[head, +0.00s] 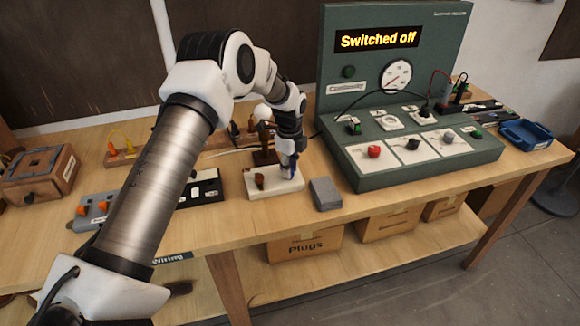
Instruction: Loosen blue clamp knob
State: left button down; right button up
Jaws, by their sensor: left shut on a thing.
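My left gripper (288,171) points down at the right end of a pale block (262,193) on the wooden bench. It is shut on the blue clamp knob (292,160), of which only a small blue part shows. The fingers hide the rest of the knob, and its turn cannot be told. A brown knob-like piece (260,181) stands on the left part of the same block. My right gripper is out of view.
A grey block (325,194) lies just right of the pale block. Behind it stands the green test panel (340,161), reading "Switched off". A black-and-white switch box (205,188) is to the left. A blue tray (525,134) sits far right. The front bench edge is clear.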

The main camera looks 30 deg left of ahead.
pick_arm(q)
jog(key=n, duration=0.4)
jog(key=shift+s+f+n+p, duration=0.2)
jog(key=shift+f+n+p, duration=0.05)
jog(key=shift+n+p, duration=0.05)
jog(key=n, duration=0.4)
jog(key=shift+s+f+p, duration=0.1)
jog(key=shift+p, duration=0.25)
jog(key=n, duration=0.5)
jog(key=shift+p, duration=0.4)
jog(key=n, duration=0.4)
jog(key=shift+n+p, duration=0.3)
jog(key=shift+p, duration=0.1)
jog(key=n, duration=0.4)
jog(key=shift+d+p, duration=0.1)
jog(key=shift+p, duration=0.3)
jog(key=n, duration=0.5)
jog(key=shift+p, duration=0.4)
jog(key=n+p, duration=0.1)
jog(key=n, duration=0.3)
jog(key=shift+n, duration=0.3)
jog(key=shift+n+p, duration=0.3)
jog(key=shift+n, duration=1.5)
